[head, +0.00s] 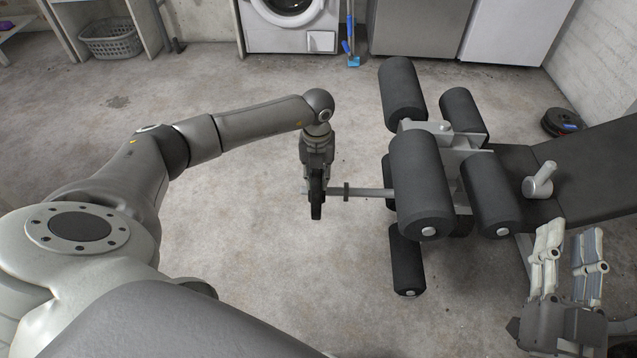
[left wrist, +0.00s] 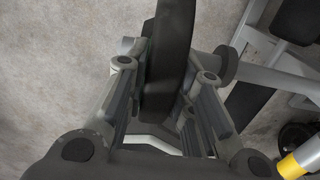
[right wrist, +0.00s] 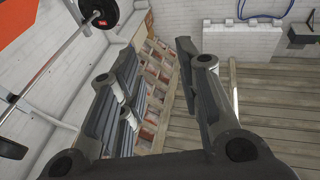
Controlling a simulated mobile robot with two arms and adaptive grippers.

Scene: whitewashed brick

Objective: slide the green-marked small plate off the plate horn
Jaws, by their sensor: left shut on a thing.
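A dark small plate (head: 316,204) is seen nearly edge-on at the left end of the plate horn (head: 372,192). I cannot tell whether the horn's tip is still inside the plate's hole. My right gripper (head: 568,250) is open and empty at the lower right.
The horn belongs to a bench with black foam rollers (head: 420,185) and a dark pad (head: 590,160). Black plates (head: 566,122) lie on the floor behind it. A washing machine (head: 290,20) and a basket (head: 110,40) stand at the back. The floor left of the horn is clear.

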